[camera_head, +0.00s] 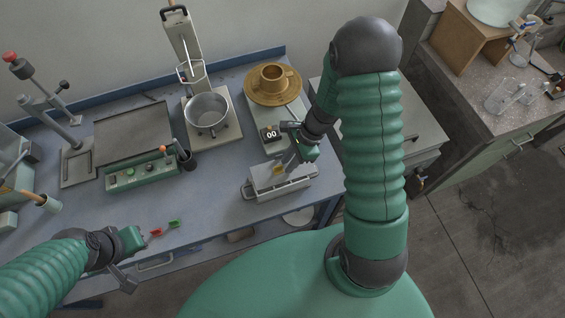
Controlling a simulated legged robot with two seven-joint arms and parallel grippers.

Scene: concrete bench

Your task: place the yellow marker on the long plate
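The yellow marker (279,170) is a small yellow piece at the top of a long pale metal holder with end handles (283,188), near the bench's front right. This holder may be the long plate; I cannot tell for sure. My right gripper (293,158) points down beside the yellow marker, very close to it. Its fingers are small and partly hidden, so I cannot tell whether they hold the marker. My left gripper (131,240) is at the front left edge of the bench, just left of a red marker (156,232) and a green marker (175,223); its finger opening is unclear.
Behind the holder stands a scale with a display (270,135) and a brown round dish (273,84). A metal pot (208,112) stands left of it. A green control box (142,175) with a dark plate sits farther left. Bare blue bench lies between the markers and the holder.

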